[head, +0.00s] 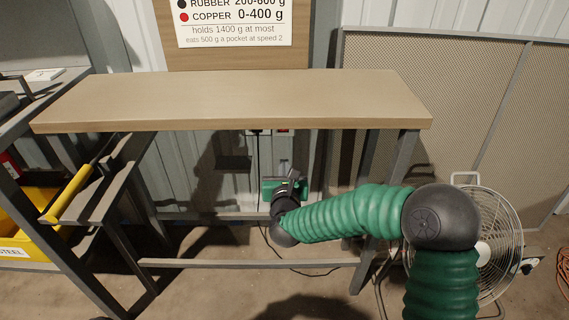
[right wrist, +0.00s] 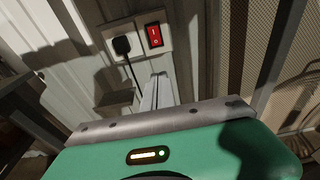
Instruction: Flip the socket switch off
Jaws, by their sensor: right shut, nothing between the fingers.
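The red socket switch (right wrist: 154,36) sits in a white wall plate in the right wrist view. A black plug (right wrist: 121,46) is in the white socket (right wrist: 125,28) to its left, with a cord hanging down. In the head view the tabletop's front edge hides most of the socket, and a bit of the red switch (head: 283,130) shows just below that edge. My right gripper (right wrist: 160,78) is shut and empty, its pale fingers pointing at the wall just below the switch plate, with no clear contact. It shows small under the table in the head view (head: 289,176). My left gripper is out of view.
A wooden table (head: 230,95) stands over my right forearm, with metal legs and a low crossbar (head: 250,263). A caged fan (head: 495,245) and a mesh panel (head: 450,100) are at right. A yellow bin (head: 25,220) is at left. A sign (head: 235,22) hangs above.

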